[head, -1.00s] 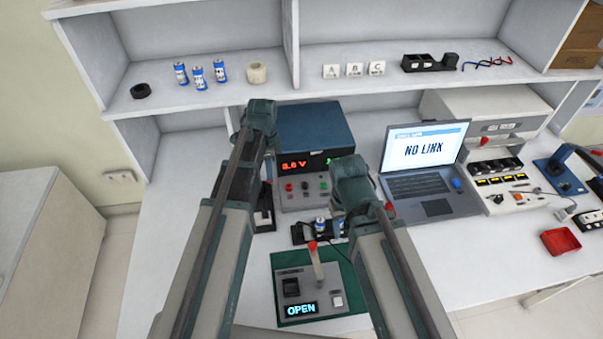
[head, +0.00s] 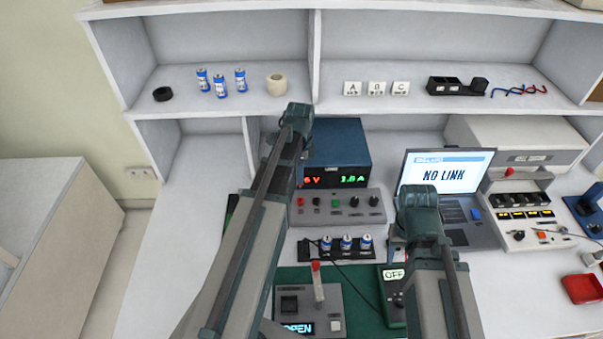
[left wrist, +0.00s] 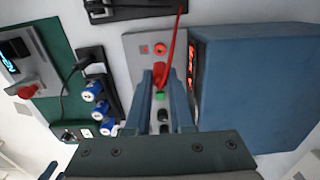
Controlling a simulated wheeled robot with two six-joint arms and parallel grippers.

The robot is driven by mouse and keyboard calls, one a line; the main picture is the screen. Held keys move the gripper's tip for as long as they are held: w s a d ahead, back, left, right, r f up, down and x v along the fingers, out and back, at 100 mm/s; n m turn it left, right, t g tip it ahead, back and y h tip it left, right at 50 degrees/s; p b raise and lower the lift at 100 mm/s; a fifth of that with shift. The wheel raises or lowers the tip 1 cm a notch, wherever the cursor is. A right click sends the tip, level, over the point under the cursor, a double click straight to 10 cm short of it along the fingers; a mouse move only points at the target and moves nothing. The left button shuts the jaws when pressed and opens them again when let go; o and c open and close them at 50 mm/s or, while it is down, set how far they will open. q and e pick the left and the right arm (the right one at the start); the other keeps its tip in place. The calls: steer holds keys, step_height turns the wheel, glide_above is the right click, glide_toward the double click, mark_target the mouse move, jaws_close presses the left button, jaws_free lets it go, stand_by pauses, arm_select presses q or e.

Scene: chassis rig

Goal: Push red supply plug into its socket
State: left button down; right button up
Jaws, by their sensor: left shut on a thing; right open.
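My left gripper (left wrist: 165,78) is shut on the red supply plug (left wrist: 160,77) in the left wrist view, with its red lead (left wrist: 175,40) running up from between the fingers. The fingers are over the front panel of the blue power supply (left wrist: 240,85). In the head view the supply (head: 340,150) stands behind my left arm, which hides the fingertips and plug. Red fittings (left wrist: 160,48) and a green one (left wrist: 160,95) show on the panel; I cannot tell whether the plug touches its socket. My right gripper (head: 402,245) is open, right of the panel; its fingertips are mostly hidden.
A laptop (head: 445,180) reading NO LINK stands right. The shelf (head: 330,95) overhangs the supply.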

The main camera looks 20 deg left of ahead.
arm_select(q)
steer(key=shift+f+b, duration=2.75)
steer(key=shift+f, duration=0.1)
arm_select(e)
steer(key=shift+f, duration=2.85)
arm_select(q)
steer(key=shift+f+b, duration=1.35)
arm_select(e)
steer(key=shift+f, duration=1.35)
arm_select(q)
steer(key=c, duration=0.7)
jaws_free()
steer(key=shift+r, duration=0.1)
arm_select(e)
steer(key=shift+r, duration=0.1)
arm_select(q)
step_height(320, 180, up, 14)
steer(key=p, duration=1.4)
arm_select(e)
step_height(320, 180, up, 14)
arm_select(q)
steer(key=shift+f, duration=0.2)
